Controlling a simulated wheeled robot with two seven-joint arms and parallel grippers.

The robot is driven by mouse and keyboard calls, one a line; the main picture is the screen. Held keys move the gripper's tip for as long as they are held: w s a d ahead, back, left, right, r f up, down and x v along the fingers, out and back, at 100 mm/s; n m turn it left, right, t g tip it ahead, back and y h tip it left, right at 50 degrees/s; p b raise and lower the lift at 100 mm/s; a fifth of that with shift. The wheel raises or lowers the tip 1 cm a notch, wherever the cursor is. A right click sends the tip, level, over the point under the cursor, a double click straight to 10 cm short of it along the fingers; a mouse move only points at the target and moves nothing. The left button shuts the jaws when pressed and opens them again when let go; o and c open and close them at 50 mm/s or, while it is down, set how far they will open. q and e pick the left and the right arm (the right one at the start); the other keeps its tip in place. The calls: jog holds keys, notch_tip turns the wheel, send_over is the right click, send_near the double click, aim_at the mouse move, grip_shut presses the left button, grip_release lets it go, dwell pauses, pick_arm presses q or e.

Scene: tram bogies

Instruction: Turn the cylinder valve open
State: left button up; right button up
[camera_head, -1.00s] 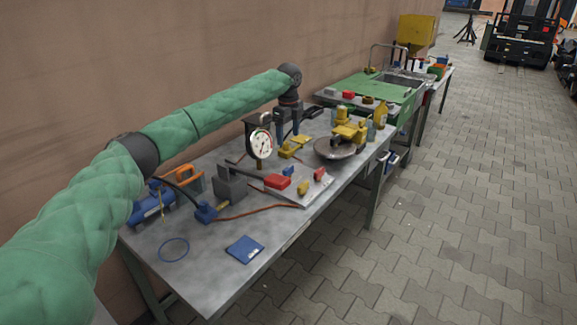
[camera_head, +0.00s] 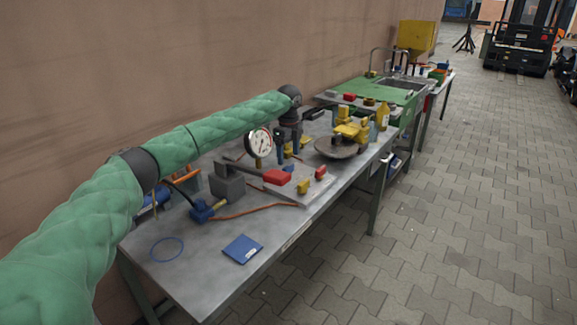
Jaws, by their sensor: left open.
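My left gripper (camera_head: 292,143) points down over the far middle of the metal workbench (camera_head: 205,265), just right of a round white dial gauge (camera_head: 259,142). Its jaws are open, and small blue parts show at and between the fingers. I cannot tell whether it touches anything. I cannot tell for sure which part is the cylinder valve. A blue cylinder-like body (camera_head: 148,206) lies at the bench's left end, partly hidden by my arm. A blue fitting (camera_head: 201,211) with an orange hose (camera_head: 258,209) lies right of it. My right gripper is out of view.
A grey block (camera_head: 228,184) and a plate with red (camera_head: 277,177) and yellow parts stand mid-bench. A round dish (camera_head: 338,148) with a yellow device stands further right. A blue booklet (camera_head: 243,249) lies on the clear front area.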

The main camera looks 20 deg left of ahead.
aim_at(288, 166)
pick_arm(q)
jog(key=shift+f, duration=2.45)
